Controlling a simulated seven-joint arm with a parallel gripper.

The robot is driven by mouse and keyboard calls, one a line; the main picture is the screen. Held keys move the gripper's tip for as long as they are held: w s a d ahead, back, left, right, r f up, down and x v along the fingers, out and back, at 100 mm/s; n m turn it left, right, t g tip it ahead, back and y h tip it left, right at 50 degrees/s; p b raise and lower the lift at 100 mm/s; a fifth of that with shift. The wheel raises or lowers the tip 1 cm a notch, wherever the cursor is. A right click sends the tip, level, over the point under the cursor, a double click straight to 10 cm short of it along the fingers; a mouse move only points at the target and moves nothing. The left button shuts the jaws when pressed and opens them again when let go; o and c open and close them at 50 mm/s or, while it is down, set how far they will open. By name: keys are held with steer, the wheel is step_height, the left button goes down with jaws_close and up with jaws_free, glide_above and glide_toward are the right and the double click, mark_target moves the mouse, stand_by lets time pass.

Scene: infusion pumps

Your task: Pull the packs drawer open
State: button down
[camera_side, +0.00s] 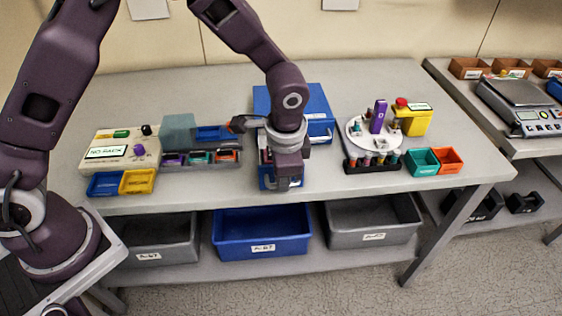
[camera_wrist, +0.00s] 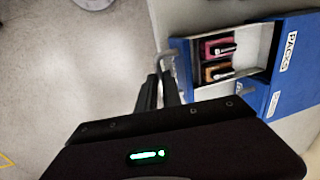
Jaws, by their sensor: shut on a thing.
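The packs drawer (camera_wrist: 190,92) is pulled out of a blue cabinet (camera_wrist: 293,65) that carries a PACKS label. Inside the drawer lie a pink pack (camera_wrist: 216,48) and an orange pack (camera_wrist: 217,72). My gripper (camera_wrist: 162,80) is shut on the drawer's grey handle (camera_wrist: 166,62) at its front. In the side view the cabinet (camera_side: 318,100) stands on the table behind my wrist. My gripper (camera_side: 283,184) is in front of it, and the drawer is mostly hidden, with some blue (camera_side: 266,180) showing.
Left stand a NO PACK device (camera_side: 115,150), blue (camera_side: 105,184) and yellow (camera_side: 137,181) bins, and a grey rack (camera_side: 190,150). Right are a round carousel (camera_side: 372,130), a yellow box (camera_side: 414,122) and small teal (camera_side: 421,162) and orange (camera_side: 447,160) bins. Tubs sit on the lower shelf.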

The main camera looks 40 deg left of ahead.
steer(key=c, duration=1.5)
jaws_free()
step_height(320, 180, up, 7)
steer(key=d, duration=0.1)
steer(key=shift+s, duration=0.45)
steer(key=s+a+r+n+t, duration=0.1)
steer(key=s+a+r+n, duration=0.3)
steer(key=r, duration=0.5)
steer(key=s+a+r+n+t, duration=0.1)
steer(key=s+a+r, duration=0.1)
steer(key=s, duration=0.4)
steer(key=s+a+r+n+t+h, duration=0.1)
steer(key=s+a+n, duration=0.1)
steer(key=s, duration=0.4)
steer(key=s+a+r+n+t, duration=0.1)
steer(key=s+a+r, duration=0.1)
steer(key=s+a, duration=0.2)
steer(key=shift+s+a+r+n, duration=0.3)
steer(key=shift+s+n, duration=0.1)
steer(key=shift+s, duration=0.65)
